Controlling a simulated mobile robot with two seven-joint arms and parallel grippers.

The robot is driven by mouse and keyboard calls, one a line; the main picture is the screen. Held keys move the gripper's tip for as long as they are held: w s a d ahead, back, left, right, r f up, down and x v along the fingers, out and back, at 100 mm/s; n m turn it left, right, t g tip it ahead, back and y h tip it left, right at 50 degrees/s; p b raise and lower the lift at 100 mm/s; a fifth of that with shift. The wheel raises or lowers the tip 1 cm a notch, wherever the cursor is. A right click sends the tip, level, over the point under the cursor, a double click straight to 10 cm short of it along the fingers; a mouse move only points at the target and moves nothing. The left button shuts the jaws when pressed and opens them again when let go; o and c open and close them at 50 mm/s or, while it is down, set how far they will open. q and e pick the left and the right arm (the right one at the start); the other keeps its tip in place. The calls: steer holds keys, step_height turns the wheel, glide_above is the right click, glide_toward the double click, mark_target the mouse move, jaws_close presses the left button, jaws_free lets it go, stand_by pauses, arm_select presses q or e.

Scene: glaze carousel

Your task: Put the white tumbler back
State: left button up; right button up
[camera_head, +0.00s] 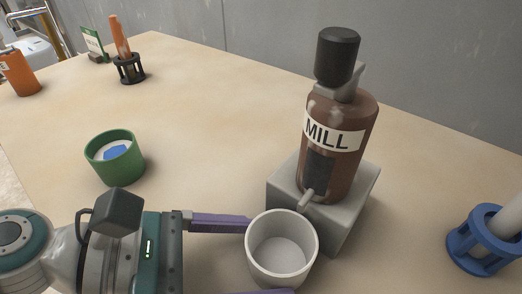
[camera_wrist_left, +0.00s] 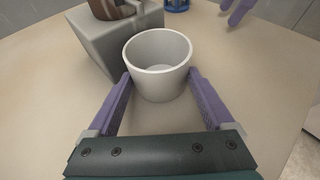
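The white tumbler (camera_head: 282,262) is empty and upright, in front of the grey block under the MILL bottle's spout. My left gripper (camera_head: 262,255) has its purple fingers on opposite sides of the tumbler. In the left wrist view the fingers (camera_wrist_left: 160,85) appear to touch both walls of the tumbler (camera_wrist_left: 160,88), so it looks shut on it. I cannot tell whether the tumbler's base rests on the table. My right gripper (camera_wrist_left: 233,12) shows only as two purple fingertips at the top of the left wrist view, apart and with nothing visible between them.
The brown MILL bottle (camera_head: 333,165) stands on a grey block (camera_head: 337,223) close behind the tumbler. A green cup (camera_head: 122,170) with something blue inside is at left. A blue holder (camera_head: 470,250) is at right. A black holder (camera_head: 130,72) and orange container (camera_head: 20,75) are farther back. The middle table is clear.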

arm_select(q)
steer(key=shift+o, duration=0.9)
steer(key=shift+r, duration=0.1)
steer(key=shift+r, duration=0.25)
arm_select(e)
steer(key=shift+r, duration=0.2)
arm_select(q)
steer(key=p+v, duration=0.2)
steer(key=v, duration=1)
arm_select(e)
steer(key=shift+a+r, duration=0.1)
steer(key=shift+r, duration=0.8)
arm_select(q)
steer(key=shift+d, duration=0.1)
